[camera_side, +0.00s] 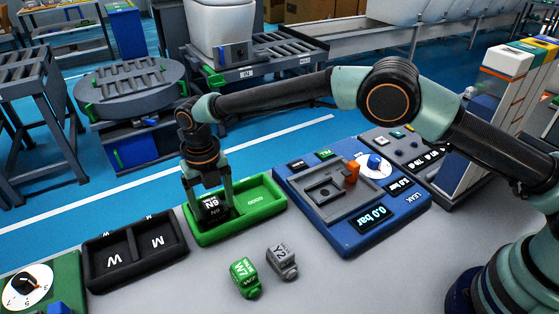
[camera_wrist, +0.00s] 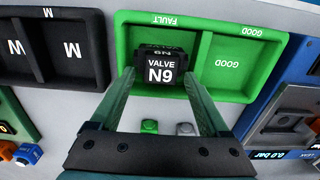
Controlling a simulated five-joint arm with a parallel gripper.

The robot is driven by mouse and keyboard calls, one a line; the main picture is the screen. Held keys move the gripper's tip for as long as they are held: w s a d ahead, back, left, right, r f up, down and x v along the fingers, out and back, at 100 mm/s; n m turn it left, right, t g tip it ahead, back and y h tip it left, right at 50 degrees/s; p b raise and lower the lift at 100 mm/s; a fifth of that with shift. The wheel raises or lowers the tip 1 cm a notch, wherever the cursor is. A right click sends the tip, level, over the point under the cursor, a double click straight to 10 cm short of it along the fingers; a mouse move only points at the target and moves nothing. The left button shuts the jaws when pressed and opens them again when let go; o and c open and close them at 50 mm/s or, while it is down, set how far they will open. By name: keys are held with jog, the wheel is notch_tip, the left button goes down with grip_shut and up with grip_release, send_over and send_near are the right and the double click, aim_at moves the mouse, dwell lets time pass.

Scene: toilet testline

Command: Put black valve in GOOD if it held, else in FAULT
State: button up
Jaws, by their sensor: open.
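The black valve (camera_side: 212,207), marked N9, sits in the left compartment of the green tray (camera_side: 196,238). In the wrist view, the valve (camera_wrist: 158,65) is in the compartment under the FAULT label (camera_wrist: 165,20), near the divider. The GOOD compartment (camera_wrist: 228,65) beside it is empty. My gripper (camera_side: 208,200) is open and reaches down into the tray. In the wrist view, the fingers of my gripper (camera_wrist: 158,75) stand on either side of the valve. Whether the fingertips touch it cannot be told.
The blue test station (camera_side: 352,240) right of the tray reads 0.0 bar, with an orange part (camera_side: 352,172) on it. A green valve W7 (camera_side: 245,277) and a grey valve Y2 (camera_side: 281,262) lie in front. A black two-part tray (camera_side: 137,250) stands left.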

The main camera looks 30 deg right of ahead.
aim_at(214, 206)
notch_tip(214, 206, up, 12)
jog(key=d+r+m+t, duration=0.1)
jog(key=d+r+m, duration=0.8)
jog(key=d+m, duration=0.15)
jog(key=s+d+r+m+t, duration=0.2)
jog(key=s+d+m, duration=0.4)
jog(key=d+m, duration=0.25)
jog(key=s+d+r+m+t, duration=0.1)
jog(key=s+d+r+m, duration=0.2)
jog(key=s+d+m, duration=0.45)
jog(key=s+d+f+m+t, duration=0.1)
jog(key=s+d+f+m, duration=0.4)
jog(key=m, duration=0.4)
jog(key=shift+d+t, duration=0.3)
jog(key=shift+d, duration=0.25)
jog(key=shift+r+m, duration=0.1)
jog(key=shift+m, duration=0.15)
